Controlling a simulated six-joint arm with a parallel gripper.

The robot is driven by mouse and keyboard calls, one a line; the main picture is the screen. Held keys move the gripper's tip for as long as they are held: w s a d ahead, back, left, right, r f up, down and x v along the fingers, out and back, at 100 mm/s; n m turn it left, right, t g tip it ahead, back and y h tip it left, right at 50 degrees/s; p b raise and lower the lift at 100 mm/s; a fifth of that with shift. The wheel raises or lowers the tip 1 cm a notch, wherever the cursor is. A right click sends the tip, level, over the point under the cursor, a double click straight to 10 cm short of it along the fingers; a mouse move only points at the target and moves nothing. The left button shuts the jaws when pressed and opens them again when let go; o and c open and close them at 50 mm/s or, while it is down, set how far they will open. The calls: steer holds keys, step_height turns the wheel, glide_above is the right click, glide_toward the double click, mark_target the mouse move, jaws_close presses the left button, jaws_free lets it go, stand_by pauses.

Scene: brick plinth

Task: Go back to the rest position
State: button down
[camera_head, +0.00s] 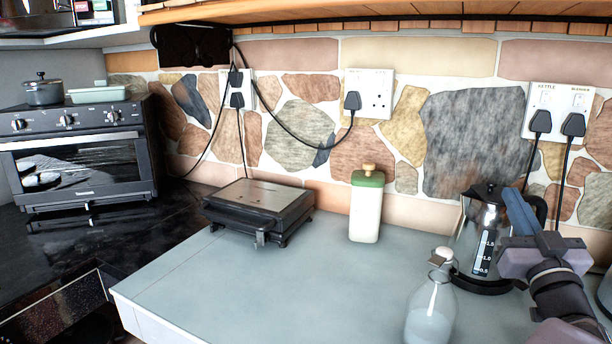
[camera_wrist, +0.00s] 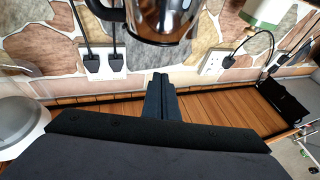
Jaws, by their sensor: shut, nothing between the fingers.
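My gripper (camera_head: 512,196) is at the right of the head view, raised over the worktop in front of the kettle (camera_head: 466,228). Its fingers point up and toward the wall and overlap the kettle's right side in the picture. In the wrist view the two fingers (camera_wrist: 160,82) are together with nothing between them. The shiny metal kettle also shows at the top of the wrist view (camera_wrist: 174,18), apart from the fingertips. My gripper hides part of the kettle in the head view.
A glass bottle (camera_head: 430,312) stands on the worktop (camera_head: 230,295) left of my arm. A green-topped container (camera_head: 366,212) and a black grill (camera_head: 262,205) stand farther back. Plugged cables hang from the right socket (camera_head: 550,98). A wooden shelf (camera_head: 400,14) overhangs. The front-left worktop is clear.

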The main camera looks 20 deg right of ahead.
steer(key=w+a+g+y+p, duration=0.1)
steer(key=w+a+g+p, duration=0.5)
steer(key=w+p, duration=0.6)
steer(key=s+a+f+g+y+p, duration=0.2)
steer(key=a+f+g+y+p, duration=0.15)
steer(key=a+p, duration=0.7)
steer(key=s+a+n+g+y+p, duration=0.4)
steer(key=s+a+g+p, duration=0.6)
steer(key=s+a+p, duration=0.4)
steer(key=s+a+y, duration=0.1)
steer(key=s+a, duration=0.3)
steer(key=a, duration=0.5)
steer(key=shift+s+r+n+p, duration=0.15)
steer(key=shift+s+n+p, duration=0.15)
steer(key=shift+n+p, duration=0.1)
step_height(320, 180, down, 12)
steer(key=b, duration=1.2)
steer(key=shift+f, duration=0.2)
